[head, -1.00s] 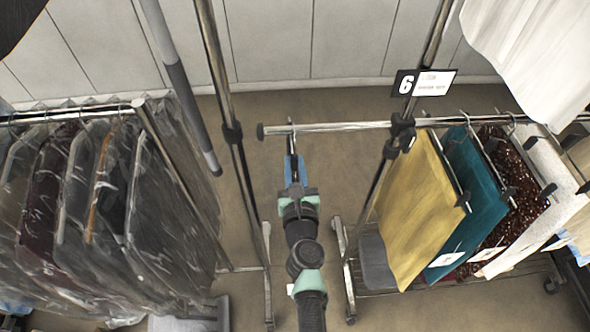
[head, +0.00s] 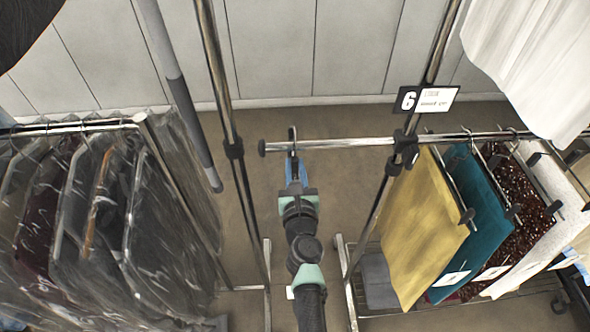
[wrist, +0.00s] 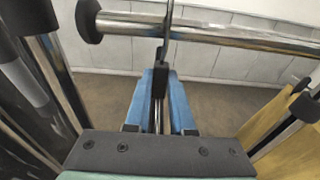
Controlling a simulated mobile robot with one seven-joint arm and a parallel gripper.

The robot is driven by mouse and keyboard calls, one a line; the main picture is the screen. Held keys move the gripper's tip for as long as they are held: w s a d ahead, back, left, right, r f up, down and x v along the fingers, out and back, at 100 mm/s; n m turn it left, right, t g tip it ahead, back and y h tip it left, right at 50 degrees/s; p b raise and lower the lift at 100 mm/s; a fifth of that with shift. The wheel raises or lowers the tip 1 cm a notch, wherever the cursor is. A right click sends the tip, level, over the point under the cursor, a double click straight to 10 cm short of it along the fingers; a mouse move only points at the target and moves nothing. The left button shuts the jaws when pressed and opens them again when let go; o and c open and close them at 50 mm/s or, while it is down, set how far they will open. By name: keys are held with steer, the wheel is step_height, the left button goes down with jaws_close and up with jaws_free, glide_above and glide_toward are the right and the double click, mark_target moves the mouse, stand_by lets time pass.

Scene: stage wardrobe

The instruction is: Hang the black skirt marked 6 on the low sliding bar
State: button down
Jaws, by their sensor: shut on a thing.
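My gripper (head: 295,168) is shut on a dark hanger neck (wrist: 159,85), with its blue fingers either side. The hanger's hook (head: 292,134) rises above the chrome low bar (head: 330,143), near the bar's left end knob. In the wrist view the hook (wrist: 168,25) crosses the bar (wrist: 215,32) just right of the knob. I cannot tell whether the hook rests on the bar. The black skirt cannot be made out in either view. A black and white sign marked 6 (head: 424,99) is on the rack's upright.
A yellow garment (head: 423,230), a teal one (head: 472,215) and others hang on the bar at right. Bagged clothes (head: 90,210) hang on a rack at left. Uprights (head: 228,110) stand on both sides of my arm. White cloth (head: 530,60) hangs at upper right.

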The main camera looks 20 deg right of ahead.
mark_target(295, 177)
steer(key=shift+w, duration=0.1)
stand_by(0.4)
steer(key=shift+f+b, duration=1.65)
steer(key=shift+b, duration=0.15)
steer(key=c, duration=0.8)
jaws_free()
steer(key=shift+o, duration=0.6)
steer(key=shift+f, duration=0.15)
steer(key=p+v, duration=0.3)
steer(key=v, duration=1)
